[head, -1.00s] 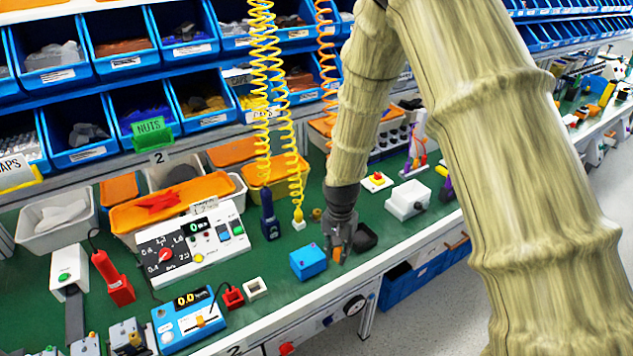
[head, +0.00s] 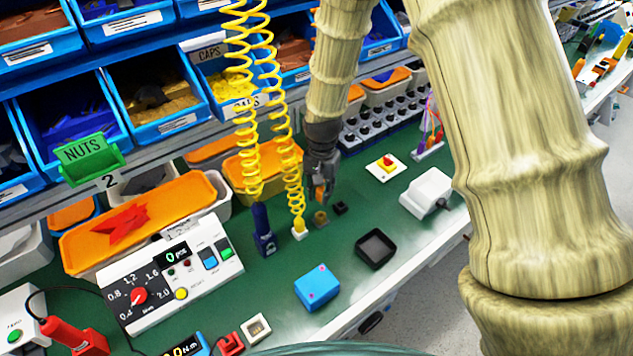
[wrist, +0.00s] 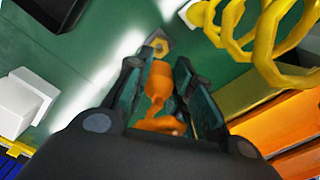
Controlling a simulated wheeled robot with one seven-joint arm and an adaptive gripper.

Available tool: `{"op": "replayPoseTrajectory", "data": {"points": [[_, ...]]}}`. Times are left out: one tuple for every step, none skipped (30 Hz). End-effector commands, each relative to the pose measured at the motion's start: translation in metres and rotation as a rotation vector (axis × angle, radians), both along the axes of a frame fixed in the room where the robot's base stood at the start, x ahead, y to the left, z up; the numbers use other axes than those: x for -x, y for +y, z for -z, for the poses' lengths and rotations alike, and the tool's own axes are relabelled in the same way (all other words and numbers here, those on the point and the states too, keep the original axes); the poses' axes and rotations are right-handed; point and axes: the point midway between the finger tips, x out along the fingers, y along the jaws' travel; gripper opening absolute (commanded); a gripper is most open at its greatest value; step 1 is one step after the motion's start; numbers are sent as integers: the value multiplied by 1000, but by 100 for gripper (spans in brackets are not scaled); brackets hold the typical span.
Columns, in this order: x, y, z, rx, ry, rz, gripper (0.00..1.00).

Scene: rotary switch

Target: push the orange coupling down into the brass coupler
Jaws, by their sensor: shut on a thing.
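My gripper (head: 322,200) is shut on the orange coupling (wrist: 157,80), which sits between the fingers in the wrist view. In the head view only a little orange shows at the fingertips. The brass coupler (head: 321,217) stands on the green bench right below the fingertips. In the wrist view the brass coupler (wrist: 158,47) shows just past the coupling's far end. I cannot tell whether the coupling touches it.
A yellow coiled hose (head: 285,150) hangs close to the left of my gripper. A black tray (head: 376,249), a small black block (head: 340,207) and a blue box (head: 317,287) are nearby. Orange-lidded bins (head: 262,165) are behind.

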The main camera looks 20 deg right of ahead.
Motion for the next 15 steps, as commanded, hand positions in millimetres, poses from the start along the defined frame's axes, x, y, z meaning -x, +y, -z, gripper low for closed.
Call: {"op": "replayPoseTrajectory", "data": {"points": [[1, 0, 3, 0, -1, -1, 0], [1, 0, 5, 0, -1, -1, 0], [1, 0, 8, 0, 0, -1, 0], [0, 1, 10, -1, 1, -1, 0], [-2, 1, 13, -1, 2, -2, 0], [-4, 1, 18, 0, 5, -2, 0], [-5, 1, 21, 0, 6, -2, 0], [-7, 1, 24, 0, 8, -2, 0], [-9, 1, 28, 0, 8, -3, 0], [-10, 1, 32, 0, 9, -3, 0], [-10, 1, 35, 0, 9, -3, 0], [-11, 2, 38, 0, 11, -3, 0], [-11, 1, 41, 0, 11, -3, 0], [-11, 1, 43, 0, 12, -2, 0], [-11, 1, 44, 0, 12, -2, 0]]}}
